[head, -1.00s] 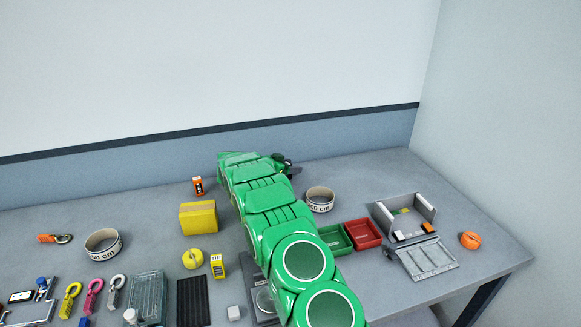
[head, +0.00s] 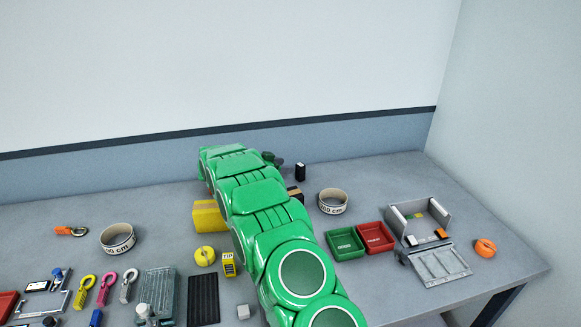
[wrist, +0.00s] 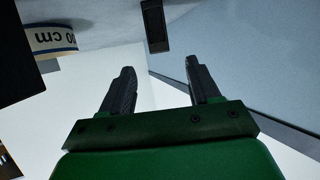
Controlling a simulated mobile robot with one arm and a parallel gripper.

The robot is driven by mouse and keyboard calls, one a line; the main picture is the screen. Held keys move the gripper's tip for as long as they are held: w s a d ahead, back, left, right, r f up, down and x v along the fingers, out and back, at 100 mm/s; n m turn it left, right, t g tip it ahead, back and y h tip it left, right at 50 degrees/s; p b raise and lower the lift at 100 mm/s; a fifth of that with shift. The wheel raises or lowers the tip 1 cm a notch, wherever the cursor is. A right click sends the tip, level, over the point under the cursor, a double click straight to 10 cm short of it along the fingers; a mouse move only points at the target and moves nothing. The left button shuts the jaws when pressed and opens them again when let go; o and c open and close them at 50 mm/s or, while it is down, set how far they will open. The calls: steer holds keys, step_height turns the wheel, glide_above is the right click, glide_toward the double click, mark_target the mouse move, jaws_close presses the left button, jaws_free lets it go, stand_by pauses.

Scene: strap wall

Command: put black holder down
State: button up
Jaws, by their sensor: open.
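The black holder (head: 300,171) stands upright on the table near the back wall, to the right of my gripper in the head view. In the wrist view, which is upside down, the black holder (wrist: 155,27) stands on the table surface beyond the fingertips. My gripper (head: 274,160) is partly hidden by my green arm in the head view. In the wrist view my gripper (wrist: 160,75) has its two dark fingers spread apart with nothing between them. The holder is clear of both fingers.
A white "cm" ring (head: 332,201) lies right of my arm, with a green tray (head: 345,242), a red tray (head: 375,238) and a grey open box (head: 440,262) beyond. A yellow box (head: 208,216) is close to my arm's left. A dark box (head: 296,193) is partly hidden behind my arm.

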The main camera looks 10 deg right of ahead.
steer(key=shift+s+a+r, duration=0.15)
steer(key=shift+s+a, duration=0.05)
steer(key=shift+a, duration=0.2)
steer(key=shift+r, duration=0.1)
